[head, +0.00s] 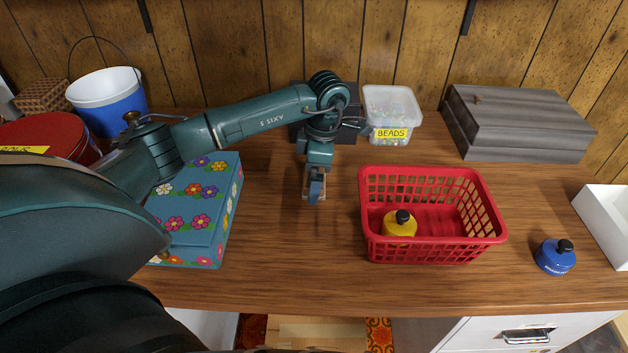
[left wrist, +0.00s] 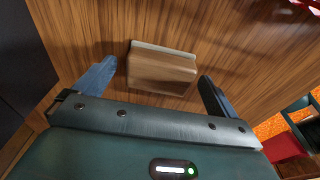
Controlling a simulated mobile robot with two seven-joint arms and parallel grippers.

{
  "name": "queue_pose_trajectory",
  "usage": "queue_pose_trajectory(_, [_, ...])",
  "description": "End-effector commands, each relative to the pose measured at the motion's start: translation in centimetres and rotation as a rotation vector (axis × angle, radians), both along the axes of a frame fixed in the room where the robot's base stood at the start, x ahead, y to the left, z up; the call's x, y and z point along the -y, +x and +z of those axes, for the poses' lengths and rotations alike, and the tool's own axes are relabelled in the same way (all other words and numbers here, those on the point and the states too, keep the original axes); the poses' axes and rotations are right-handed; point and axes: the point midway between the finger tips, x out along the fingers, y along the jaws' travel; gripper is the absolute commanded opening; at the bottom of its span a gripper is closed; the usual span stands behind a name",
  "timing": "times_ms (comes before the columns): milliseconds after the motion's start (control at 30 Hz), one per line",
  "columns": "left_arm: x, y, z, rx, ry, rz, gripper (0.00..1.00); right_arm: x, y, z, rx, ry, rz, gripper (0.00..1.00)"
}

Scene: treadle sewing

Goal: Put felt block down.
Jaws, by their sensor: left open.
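The felt block (left wrist: 162,72) is a small wooden block with a pale grey layer along one long edge. In the left wrist view it lies on the wooden table between the lines of my left gripper's fingers (left wrist: 155,88). The fingers are spread wide, with a gap on each side of the block. In the head view my left gripper (head: 315,198) points down at the middle of the table and mostly hides the block; a bit of tan wood (head: 308,199) shows beside it. My right gripper is not in view.
A red basket (head: 372,247) holding a yellow bottle (head: 399,228) stands right of the gripper. A flowered box (head: 190,250) is on the left. A beads tub (head: 392,112) and grey wooden box (head: 515,122) stand behind. A blue bottle (head: 556,258) is at right.

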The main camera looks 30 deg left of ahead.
Motion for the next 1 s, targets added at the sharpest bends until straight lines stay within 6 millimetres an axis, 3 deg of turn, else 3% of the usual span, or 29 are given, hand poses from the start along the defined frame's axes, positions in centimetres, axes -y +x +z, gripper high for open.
queue_pose_trajectory(667, [0.0, 0.0, 0.1, 0.001, -0.001, 0.0, 0.43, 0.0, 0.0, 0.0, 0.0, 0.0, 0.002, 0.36])
queue_pose_trajectory(867, [0.0, 0.0, 0.3, 0.001, 0.0, 0.0, 0.43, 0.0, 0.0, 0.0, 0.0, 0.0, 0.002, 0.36])
queue_pose_trajectory(1000, [0.0, 0.1, 1.9, 0.005, 0.0, 0.001, 0.43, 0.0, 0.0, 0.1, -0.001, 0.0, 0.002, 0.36])
